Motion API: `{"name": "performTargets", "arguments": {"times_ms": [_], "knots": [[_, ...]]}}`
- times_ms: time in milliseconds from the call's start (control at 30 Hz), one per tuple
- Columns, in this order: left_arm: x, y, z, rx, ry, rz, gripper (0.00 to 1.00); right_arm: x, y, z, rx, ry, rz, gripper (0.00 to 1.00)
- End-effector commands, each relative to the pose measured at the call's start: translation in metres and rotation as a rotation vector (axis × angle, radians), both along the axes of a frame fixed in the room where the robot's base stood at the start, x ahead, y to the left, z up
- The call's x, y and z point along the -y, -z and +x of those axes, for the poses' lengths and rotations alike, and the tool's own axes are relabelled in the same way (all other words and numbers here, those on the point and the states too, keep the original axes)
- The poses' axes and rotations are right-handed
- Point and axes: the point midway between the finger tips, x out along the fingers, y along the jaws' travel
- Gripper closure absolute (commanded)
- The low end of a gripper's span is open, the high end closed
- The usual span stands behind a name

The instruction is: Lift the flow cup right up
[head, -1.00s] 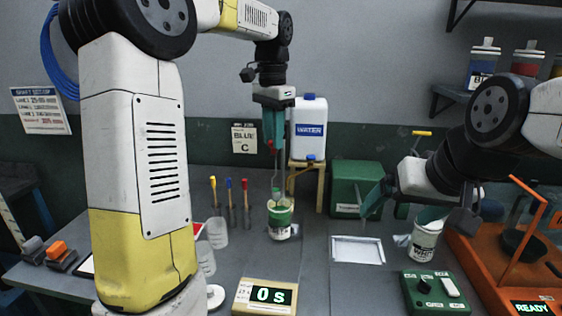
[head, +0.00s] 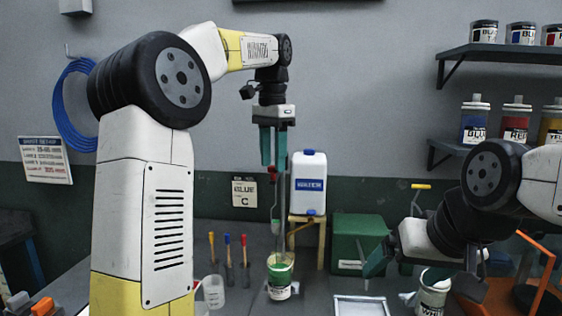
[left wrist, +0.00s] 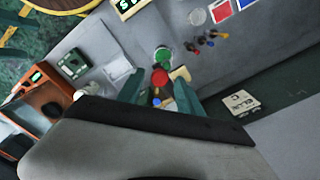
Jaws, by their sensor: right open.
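The flow cup (head: 275,226) hangs upright by a thin stem with a red grip, above the open can of green paint (head: 280,292). A thin green trail seems to run below it. My left gripper (head: 272,160) points down, its teal fingers shut on the red grip. In the left wrist view the red grip (left wrist: 159,78) shows between the fingers, with the green paint (left wrist: 162,56) beyond. My right gripper (head: 408,268) is open; one finger is close to the white can (head: 432,300), contact unclear.
A water jug (head: 308,184) on a wooden stand and a green box (head: 357,243) stand behind. Several coloured-handled tools (head: 228,250) and a clear beaker (head: 214,292) are left of the can. A white tray (head: 360,306) lies between the two cans. An orange frame (head: 543,270) is at right.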

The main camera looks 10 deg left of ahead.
Motion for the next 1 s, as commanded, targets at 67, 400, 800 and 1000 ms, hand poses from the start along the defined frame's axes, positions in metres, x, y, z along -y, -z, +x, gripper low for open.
{"name": "performTargets", "arguments": {"times_ms": [67,400,800,1000], "knots": [[0.0,0.002,0.0,-0.004,0.0,0.001,0.53,0.0,0.0,0.0,0.0,0.0,0.0,0.09],[0.001,-0.003,0.001,-0.006,0.001,0.001,0.53,0.0,0.0,0.0,0.0,0.0,0.0,0.09],[0.001,-0.06,0.001,-0.005,0.001,0.001,0.53,0.0,0.0,0.0,0.0,0.0,0.0,0.09],[0.001,-0.073,0.0,-0.006,0.001,0.0,0.53,0.0,0.0,0.0,0.0,0.0,0.0,0.09]]}}
